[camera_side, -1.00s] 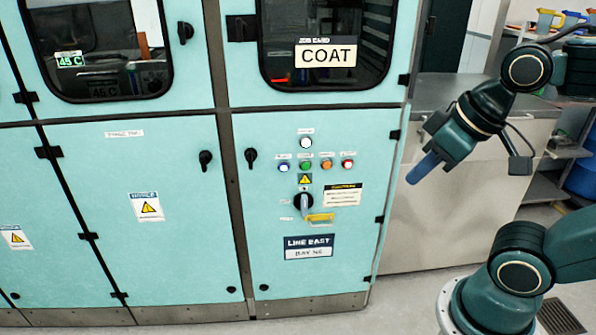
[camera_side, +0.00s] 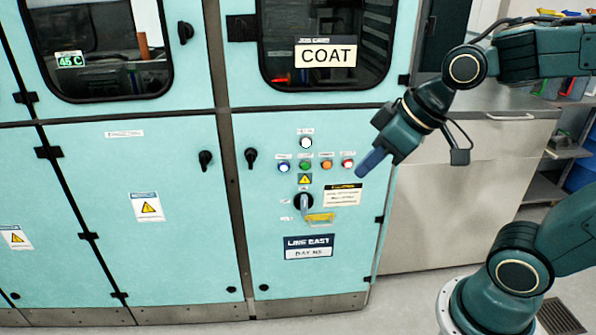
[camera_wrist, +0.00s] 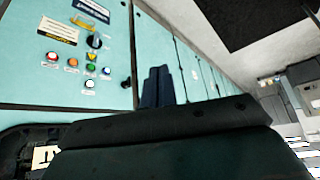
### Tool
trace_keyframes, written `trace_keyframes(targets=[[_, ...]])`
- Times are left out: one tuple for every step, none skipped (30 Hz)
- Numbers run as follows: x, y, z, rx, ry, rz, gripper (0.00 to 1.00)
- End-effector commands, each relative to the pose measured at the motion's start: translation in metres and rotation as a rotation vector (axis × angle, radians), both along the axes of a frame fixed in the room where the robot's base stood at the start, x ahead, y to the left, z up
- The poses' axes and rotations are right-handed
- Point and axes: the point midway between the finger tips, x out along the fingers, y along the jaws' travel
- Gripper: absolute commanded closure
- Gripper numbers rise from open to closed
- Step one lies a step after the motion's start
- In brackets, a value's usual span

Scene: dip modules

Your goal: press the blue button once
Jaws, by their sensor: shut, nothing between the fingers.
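The blue button (camera_side: 284,168) is the leftmost in a row of small round buttons on the turquoise cabinet door in the side view. It also shows in the wrist view (camera_wrist: 106,71), at the right end of that row. My gripper (camera_side: 364,169) is shut and empty, its blue fingers pointing down-left toward the cabinet. In the side view its tips appear right of the red button, and they are clear of the blue one. In the wrist view the shut fingers (camera_wrist: 157,87) appear right of the buttons. The exact gap to the panel cannot be told.
Beside the blue button are a green button (camera_side: 305,166), an orange button (camera_side: 326,165) and a red button (camera_side: 347,163). A white button (camera_side: 306,143) sits above. A grey cabinet (camera_side: 450,190) stands to the right.

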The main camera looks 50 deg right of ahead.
Motion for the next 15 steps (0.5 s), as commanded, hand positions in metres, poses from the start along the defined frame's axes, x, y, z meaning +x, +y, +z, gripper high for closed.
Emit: trace_keyframes(targets=[[0.009, 0.002, -0.003, 0.007, -0.004, 0.018, 1.0], [0.014, 0.005, -0.004, 0.011, -0.01, 0.033, 1.0], [0.021, 0.007, -0.005, 0.017, -0.017, 0.05, 1.0], [0.027, 0.009, -0.006, 0.024, -0.025, 0.063, 1.0], [0.032, 0.011, -0.007, 0.028, -0.03, 0.075, 1.0], [0.038, 0.013, -0.008, 0.036, -0.039, 0.091, 1.0], [0.044, 0.015, -0.009, 0.043, -0.047, 0.102, 1.0], [0.048, 0.017, -0.011, 0.05, -0.051, 0.114, 1.0], [0.055, 0.019, -0.012, 0.058, -0.061, 0.128, 1.0], [0.06, 0.021, -0.013, 0.066, -0.07, 0.14, 1.0], [0.065, 0.023, -0.015, 0.073, -0.075, 0.149, 1.0], [0.072, 0.025, -0.016, 0.083, -0.086, 0.163, 1.0], [0.077, 0.027, -0.018, 0.091, -0.094, 0.172, 1.0], [0.081, 0.028, -0.019, 0.099, -0.101, 0.18, 1.0], [0.087, 0.03, -0.021, 0.111, -0.11, 0.192, 1.0]])
